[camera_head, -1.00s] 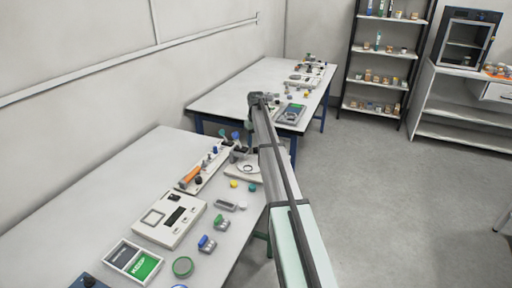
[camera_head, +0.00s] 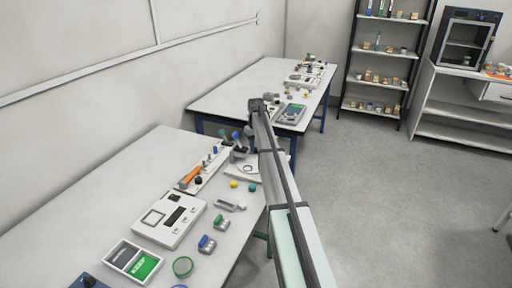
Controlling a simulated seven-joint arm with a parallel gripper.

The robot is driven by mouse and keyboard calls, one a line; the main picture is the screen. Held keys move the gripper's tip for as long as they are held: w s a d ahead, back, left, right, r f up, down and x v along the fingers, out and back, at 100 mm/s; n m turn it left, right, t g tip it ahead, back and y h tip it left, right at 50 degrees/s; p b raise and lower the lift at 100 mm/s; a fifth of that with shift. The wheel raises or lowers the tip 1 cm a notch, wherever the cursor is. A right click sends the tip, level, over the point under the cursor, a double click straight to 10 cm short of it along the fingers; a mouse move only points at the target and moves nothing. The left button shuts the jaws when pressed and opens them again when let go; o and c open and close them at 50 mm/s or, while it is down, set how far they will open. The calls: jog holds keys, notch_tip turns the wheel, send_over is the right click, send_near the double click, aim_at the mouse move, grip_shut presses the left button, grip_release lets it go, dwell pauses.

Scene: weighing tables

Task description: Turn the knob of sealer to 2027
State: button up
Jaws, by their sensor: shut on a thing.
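The sealer (camera_head: 205,168) is a long white device with an orange handle (camera_head: 190,175) on the near table, its far end towards my arm. A small black round part (camera_head: 198,181) shows on its near side. My arm reaches up from the lower right, bends at a dark joint and comes down at the sealer's far end. My gripper (camera_head: 239,151) is small and partly hidden there, beside my arm link. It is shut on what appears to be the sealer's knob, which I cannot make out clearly. The knob's markings and the year it points to are unreadable.
A white round-based device (camera_head: 243,170) stands by the sealer's far end. Another table (camera_head: 225,97) stands behind. The near table's left part is clear.

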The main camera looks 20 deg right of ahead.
jog(key=c, duration=0.4)
jog(key=shift+m, duration=1.5)
jog(key=o, duration=1)
jog(key=shift+o, duration=0.2)
notch_tip(320, 180, up, 14)
jog(key=shift+f, duration=0.1)
